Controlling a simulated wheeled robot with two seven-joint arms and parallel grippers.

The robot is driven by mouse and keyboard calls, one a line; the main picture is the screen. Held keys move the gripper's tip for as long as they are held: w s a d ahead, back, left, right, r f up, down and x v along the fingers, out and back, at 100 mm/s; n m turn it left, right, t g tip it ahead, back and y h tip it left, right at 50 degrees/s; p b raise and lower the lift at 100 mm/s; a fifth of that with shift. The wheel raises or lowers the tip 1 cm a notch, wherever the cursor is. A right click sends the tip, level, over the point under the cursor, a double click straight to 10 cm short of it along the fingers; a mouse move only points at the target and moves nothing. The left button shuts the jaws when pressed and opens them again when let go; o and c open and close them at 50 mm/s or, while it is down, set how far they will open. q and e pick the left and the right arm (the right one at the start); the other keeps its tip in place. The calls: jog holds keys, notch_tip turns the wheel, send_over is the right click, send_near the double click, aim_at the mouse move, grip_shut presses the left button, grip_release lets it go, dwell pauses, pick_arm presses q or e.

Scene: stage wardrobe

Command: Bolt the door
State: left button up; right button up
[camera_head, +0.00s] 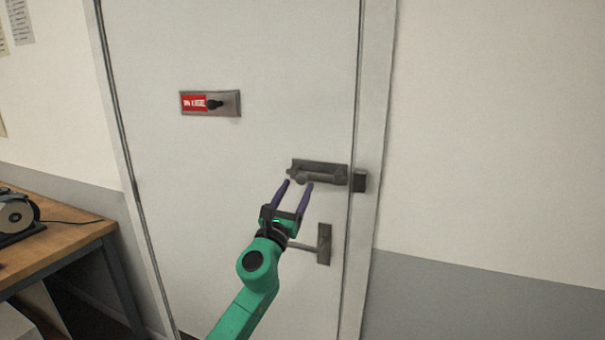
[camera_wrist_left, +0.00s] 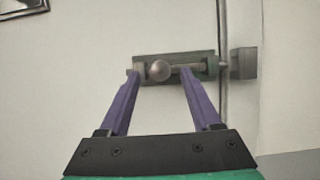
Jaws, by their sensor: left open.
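The white door (camera_head: 200,170) is flush in its frame. A grey sliding bolt (camera_head: 320,172) is mounted near the door's right edge; its keeper (camera_head: 360,182) is on the frame beside it. In the left wrist view, the bolt's round knob (camera_wrist_left: 160,71) shows between the fingers, and the keeper (camera_wrist_left: 243,63) is to the right. My right gripper is not in view.
A door handle (camera_head: 324,244) sits below the bolt, partly behind my left gripper. A red-labelled plate with a black knob (camera_head: 222,103) is higher on the door. A wooden table (camera_head: 60,243) with a reel device (camera_head: 15,217) stands at left. The right wall is bare.

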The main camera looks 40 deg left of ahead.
aim_at(300, 182)
pick_arm(q)
jog(key=x, duration=0.3)
jog(key=shift+w+r, duration=0.1)
jog(key=shift+w+a, duration=0.15)
jog(key=shift+w, duration=0.3)
grip_shut()
dwell(0.9)
